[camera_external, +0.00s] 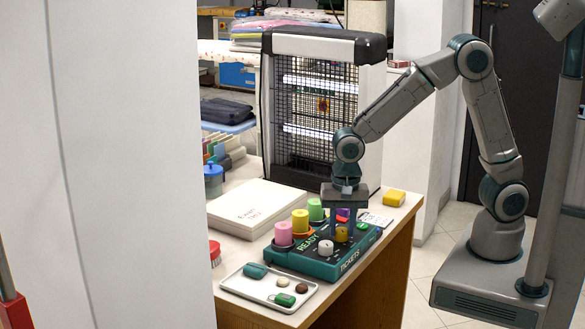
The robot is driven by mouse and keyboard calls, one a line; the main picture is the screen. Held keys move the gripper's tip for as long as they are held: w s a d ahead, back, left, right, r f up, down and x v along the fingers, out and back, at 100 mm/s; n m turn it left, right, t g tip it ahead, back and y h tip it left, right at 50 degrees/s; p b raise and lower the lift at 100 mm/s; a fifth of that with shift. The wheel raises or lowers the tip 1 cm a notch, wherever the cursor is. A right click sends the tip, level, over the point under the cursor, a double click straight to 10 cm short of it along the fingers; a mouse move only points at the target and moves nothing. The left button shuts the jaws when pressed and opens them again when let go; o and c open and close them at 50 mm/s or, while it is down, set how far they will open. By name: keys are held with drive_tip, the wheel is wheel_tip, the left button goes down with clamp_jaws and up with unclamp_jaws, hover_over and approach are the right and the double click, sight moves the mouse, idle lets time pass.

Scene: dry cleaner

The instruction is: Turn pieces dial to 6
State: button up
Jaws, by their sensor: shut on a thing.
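A dark green ticket machine (304,262) with "READY" and "TICKETS" lettering sits on the counter. A white knob (326,247) and a yellow knob (341,235) stand on its top. My gripper (342,232) points straight down over the machine, its fingers either side of the yellow knob and shut on it. A purple part (343,213) shows behind the fingers. Which knob is the pieces dial, and its numbers and pointer, are too small to read.
Pink (283,233), yellow (300,221) and green (316,210) cylinders stand along the machine's left side. A tray (254,290) of small items lies in front. A white box (256,206), a heater-like caged unit (318,105) and a yellow block (394,197) are nearby.

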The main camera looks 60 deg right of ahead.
sight(344, 230)
drive_tip(key=shift+r, duration=0.1)
drive_tip(key=o, duration=1)
drive_tip(key=shift+c, duration=0.2)
wheel_tip(344, 230, up, 14)
drive_tip(key=shift+s+p, duration=0.2)
drive_tip(key=shift+p, duration=0.25)
drive_tip(key=shift+d, duration=0.15)
drive_tip(key=s+d+n+t+p, duration=0.1)
drive_tip(key=s+d+n, duration=0.4)
drive_tip(key=d, duration=0.7)
drive_tip(key=s+d+n+t+p, duration=0.1)
drive_tip(key=s+d+n, duration=0.5)
drive_tip(key=d, duration=0.6)
drive_tip(key=shift+d+r+p, duration=0.15)
drive_tip(key=shift+r+p, duration=0.2)
drive_tip(key=shift+p, duration=0.4)
